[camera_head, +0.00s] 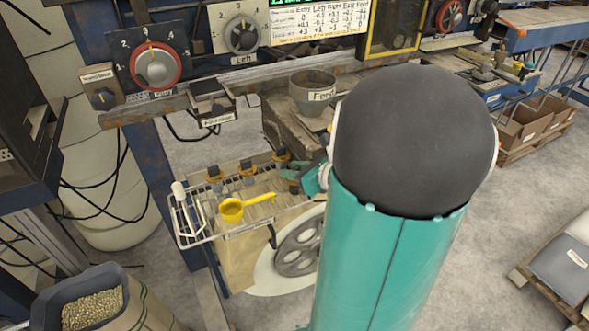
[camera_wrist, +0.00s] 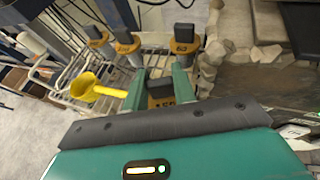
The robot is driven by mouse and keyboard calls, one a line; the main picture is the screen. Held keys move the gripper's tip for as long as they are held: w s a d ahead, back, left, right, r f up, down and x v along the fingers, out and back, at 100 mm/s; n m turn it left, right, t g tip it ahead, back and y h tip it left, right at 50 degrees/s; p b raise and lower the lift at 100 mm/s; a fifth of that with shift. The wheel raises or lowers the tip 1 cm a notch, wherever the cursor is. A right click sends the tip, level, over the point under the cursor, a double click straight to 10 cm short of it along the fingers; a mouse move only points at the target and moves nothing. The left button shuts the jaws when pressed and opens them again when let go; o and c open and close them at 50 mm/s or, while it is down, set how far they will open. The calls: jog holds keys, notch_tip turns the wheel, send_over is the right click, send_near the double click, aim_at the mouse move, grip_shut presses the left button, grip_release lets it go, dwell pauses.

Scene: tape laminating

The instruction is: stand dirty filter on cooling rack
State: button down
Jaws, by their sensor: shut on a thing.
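The cooling rack (camera_head: 250,229) is a pale wire rack at lower centre in the head view; its wires also show in the wrist view (camera_wrist: 72,76). Several dark-topped filters with orange-tan collars stand upright along its back, among them one at the left (camera_head: 215,175) and one near the fingers (camera_wrist: 184,38). My gripper (camera_wrist: 160,90) is shut on a dark-topped piece with a yellow lettered band (camera_wrist: 161,101), taken as the dirty filter. It is low over the rack's right end. In the head view my arm partly hides my gripper (camera_head: 297,178); whether the held filter touches the rack is unclear.
A yellow scoop (camera_head: 240,206) lies on the rack's front, left of my gripper. A grey Feed cup (camera_head: 312,92) stands on a block behind. A spoked handwheel (camera_head: 298,248) sits below the rack. A control panel with dials (camera_head: 155,66) rises behind.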

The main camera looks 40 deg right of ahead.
jog(key=c, duration=1.1)
grip_release()
jog(key=shift+f, duration=0.15)
jog(key=shift+c, duration=0.2)
